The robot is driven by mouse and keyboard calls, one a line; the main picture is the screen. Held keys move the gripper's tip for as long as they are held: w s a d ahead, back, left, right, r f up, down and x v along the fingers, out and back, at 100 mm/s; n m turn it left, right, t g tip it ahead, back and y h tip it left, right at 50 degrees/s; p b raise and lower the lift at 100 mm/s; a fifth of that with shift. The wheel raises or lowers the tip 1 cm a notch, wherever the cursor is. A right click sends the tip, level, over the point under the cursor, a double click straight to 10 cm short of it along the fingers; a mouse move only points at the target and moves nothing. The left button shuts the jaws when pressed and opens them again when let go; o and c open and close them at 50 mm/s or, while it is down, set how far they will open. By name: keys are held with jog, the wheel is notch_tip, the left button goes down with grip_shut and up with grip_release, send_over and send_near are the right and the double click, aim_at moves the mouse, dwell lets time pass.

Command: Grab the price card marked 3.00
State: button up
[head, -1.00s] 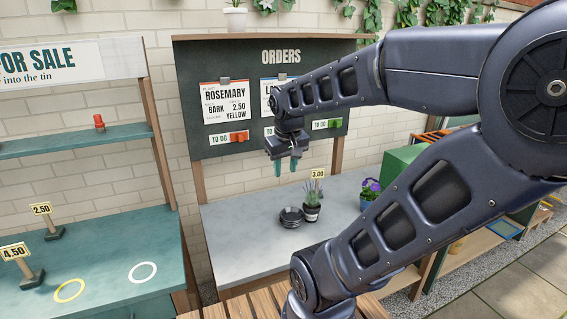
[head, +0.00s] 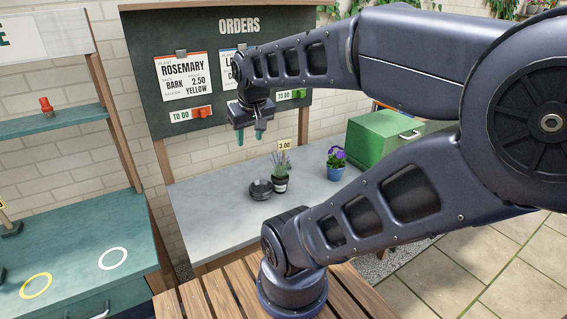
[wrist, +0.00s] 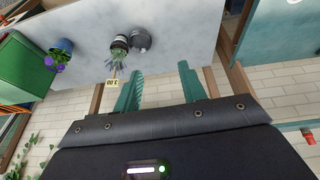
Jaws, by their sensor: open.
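The price card marked 3.00 (head: 285,145) stands behind the lavender pot on the grey counter in the head view. Its post and foot are mostly hidden by the plant. In the wrist view the card (wrist: 112,84) shows upside down, just left of my left-hand finger. My gripper (head: 251,138) is open and empty, above the counter and to the left of the card in the head view. Its two teal fingers also show in the wrist view (wrist: 160,90), apart from the card.
A lavender pot (head: 281,182) and a stack of dark saucers (head: 261,190) stand close in front of the card. A purple-flowered blue pot (head: 336,168) and a green box (head: 385,138) are to the right. The orders board (head: 220,75) rises behind. The counter's left part is clear.

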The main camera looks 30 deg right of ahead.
jog(key=w+d+f+n+g+h, duration=0.2)
jog(key=w+d+f+h, duration=0.15)
jog(key=d, duration=0.35)
jog(key=w+d+f+n+g+h, duration=0.2)
jog(key=w+d+f+g+h, duration=0.1)
jog(key=w+d, duration=0.25)
jog(key=n+t+h, duration=0.7)
jog(key=n+h, duration=0.3)
jog(key=n, duration=0.8)
send_over(284, 164)
jog(key=v, duration=0.7)
jog(key=f, duration=2.6)
jog(key=shift+w+d+f, duration=0.15)
jog(key=shift+w+f, duration=0.15)
jog(key=shift+x, duration=3.75)
jog(key=shift+r, duration=0.15)
grip_shut()
